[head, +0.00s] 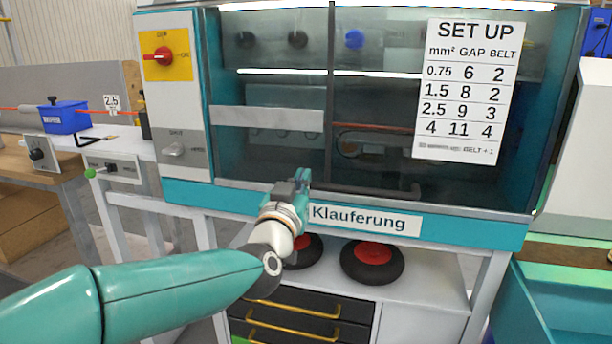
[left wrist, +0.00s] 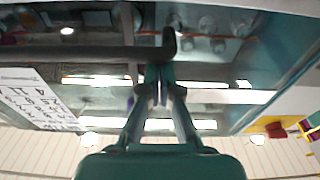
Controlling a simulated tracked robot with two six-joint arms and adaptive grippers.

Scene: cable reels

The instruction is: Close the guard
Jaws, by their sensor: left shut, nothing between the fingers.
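The guard (head: 375,100) is a dark see-through pane on the front of the teal machine. A dark horizontal handle bar (head: 375,190) runs along its lower edge, above the "Klauferung" label. I cannot tell whether the guard is fully shut. My left gripper (head: 301,178) is shut and empty, in front of the pane near the bar's left end. In the left wrist view the bar (left wrist: 90,53) crosses the upper left, and its bent end lies just beyond the shut fingertips (left wrist: 157,74); contact cannot be told. My right gripper is not in view.
A red rotary switch (head: 158,57) and a grey lever (head: 174,151) are on the panel at left. A set-up chart (head: 468,90) is on the pane. Below stand black-and-red reels (head: 372,262) and dark drawers (head: 310,310). A teal bin (head: 565,300) is at lower right.

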